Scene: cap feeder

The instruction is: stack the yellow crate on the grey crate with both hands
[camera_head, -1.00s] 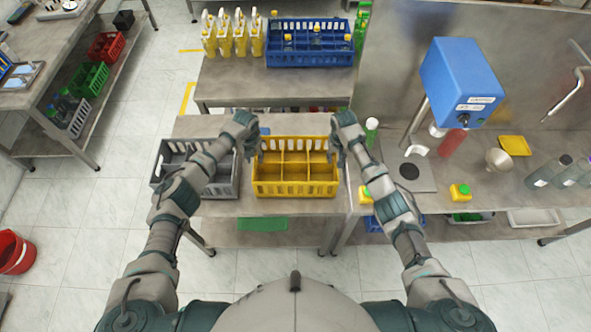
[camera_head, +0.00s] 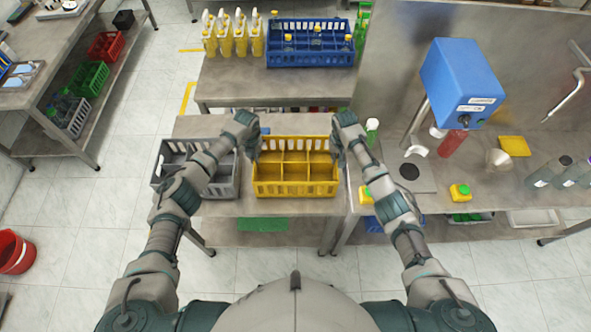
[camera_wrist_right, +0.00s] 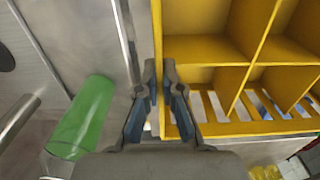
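The yellow crate (camera_head: 295,190) sits on the middle table, a divided bin with slotted walls. The grey crate (camera_head: 207,190) stands on the same table just to its left, apart from my grippers. My left gripper (camera_head: 257,154) is at the yellow crate's left wall; its fingers are too small to read. My right gripper (camera_head: 336,153) is at the right wall. In the right wrist view its fingers (camera_wrist_right: 158,68) are close together on either side of the yellow crate's wall (camera_wrist_right: 208,132), pinching it. The yellow crate appears level on the table.
A blue crate (camera_head: 310,60) and several yellow bottles (camera_head: 232,48) stand on the table behind. A green item (camera_head: 262,224) lies on the lower shelf.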

